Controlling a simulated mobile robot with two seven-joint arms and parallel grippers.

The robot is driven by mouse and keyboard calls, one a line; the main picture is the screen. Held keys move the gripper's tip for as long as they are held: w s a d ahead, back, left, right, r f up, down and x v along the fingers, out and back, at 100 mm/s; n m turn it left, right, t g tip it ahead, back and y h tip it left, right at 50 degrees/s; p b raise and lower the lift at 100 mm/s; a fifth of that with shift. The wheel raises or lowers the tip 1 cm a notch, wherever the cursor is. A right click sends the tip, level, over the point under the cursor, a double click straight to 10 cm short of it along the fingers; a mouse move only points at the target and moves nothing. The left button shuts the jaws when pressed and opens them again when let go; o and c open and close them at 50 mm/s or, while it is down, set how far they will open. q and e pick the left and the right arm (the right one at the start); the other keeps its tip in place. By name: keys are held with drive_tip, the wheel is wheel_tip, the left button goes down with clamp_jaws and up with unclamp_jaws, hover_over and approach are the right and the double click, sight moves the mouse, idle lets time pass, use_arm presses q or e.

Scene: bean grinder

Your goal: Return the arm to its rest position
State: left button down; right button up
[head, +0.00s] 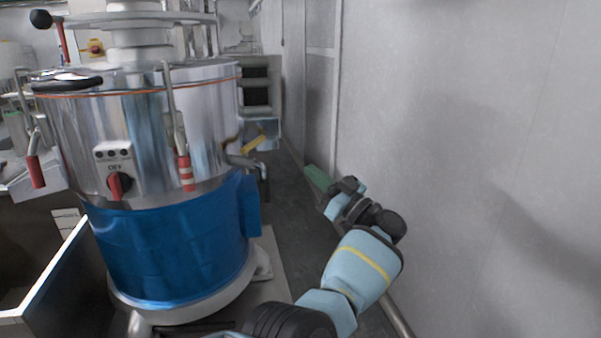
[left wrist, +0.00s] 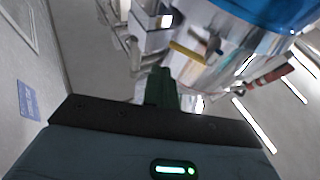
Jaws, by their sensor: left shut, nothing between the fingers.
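My left arm (head: 362,268), light blue with a yellow stripe, reaches up from the bottom middle of the head view. Its gripper (head: 314,176) has green fingers, shut and empty, and is held in the air in front of the narrow gap between the grinder and the wall. The shut green fingers (left wrist: 161,88) also show in the left wrist view. The bean grinder (head: 175,235) is a large steel drum with a blue lower band, to the left of the gripper and apart from it. My right gripper is in neither view.
A plain grey wall (head: 480,120) stands close on the right of my arm. The grinder has a red knob (head: 116,184) marked OFF and a lever with a red grip (head: 185,172). A yellow-handled part (head: 253,143) sticks out on its right side. Dark floor (head: 292,205) is free between grinder and wall.

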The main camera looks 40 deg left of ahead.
use_arm(q)
drive_tip(key=shift+w+d+f+b, duration=0.2)
drive_tip(key=shift+d, duration=0.3)
drive_tip(key=shift+w+d+f+b, duration=0.15)
drive_tip(key=shift+d+b, duration=0.05)
drive_tip(key=shift+d, duration=0.25)
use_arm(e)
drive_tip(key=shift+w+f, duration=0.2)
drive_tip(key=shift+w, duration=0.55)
use_arm(q)
drive_tip(key=shift+f, duration=0.1)
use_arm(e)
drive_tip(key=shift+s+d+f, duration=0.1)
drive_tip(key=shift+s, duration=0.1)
